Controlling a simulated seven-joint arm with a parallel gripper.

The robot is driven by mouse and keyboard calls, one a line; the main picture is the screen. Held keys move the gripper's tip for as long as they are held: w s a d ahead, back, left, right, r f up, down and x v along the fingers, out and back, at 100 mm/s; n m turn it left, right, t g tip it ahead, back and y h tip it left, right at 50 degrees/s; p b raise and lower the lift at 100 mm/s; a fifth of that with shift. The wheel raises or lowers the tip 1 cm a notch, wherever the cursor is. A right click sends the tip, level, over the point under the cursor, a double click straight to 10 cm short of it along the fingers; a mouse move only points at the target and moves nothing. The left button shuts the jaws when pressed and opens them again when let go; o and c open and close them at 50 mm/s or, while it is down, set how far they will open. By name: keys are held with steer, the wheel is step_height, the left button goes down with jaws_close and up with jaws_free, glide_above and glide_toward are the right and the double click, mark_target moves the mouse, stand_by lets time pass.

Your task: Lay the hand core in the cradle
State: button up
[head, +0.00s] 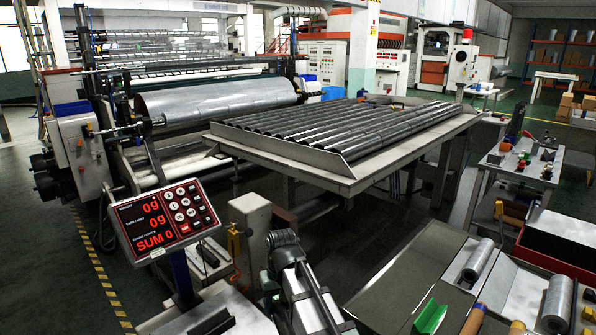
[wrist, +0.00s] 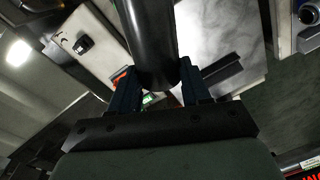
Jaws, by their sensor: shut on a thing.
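In the wrist view, my gripper (wrist: 168,88) is shut on a dark, smooth tube, the hand core (wrist: 150,38). The core runs up out of the top of the picture, and its near rounded end sits between the two blue-black fingers. A dark angled bar (wrist: 222,72), which looks like the cradle, lies on a bright plate beyond and to the right of the core, apart from it. My fingers and the held core cannot be made out clearly there.
The scale display (head: 165,220) with red digits stands above the plate. A large table of dark tubes (head: 350,130) fills the middle. At right are a bench with silver rolls (head: 478,260), a green block (head: 430,317) and a tool cart (head: 520,160).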

steer(key=w+d+r+m, duration=0.1)
steer(key=w+d+m, duration=0.1)
steer(key=d, duration=0.9)
steer(key=w+d+r+m, duration=0.1)
steer(key=w+d+m, duration=0.1)
steer(key=d, duration=0.9)
steer(key=s+f, duration=0.7)
steer(key=f, duration=0.2)
steer(key=shift+d, duration=0.35)
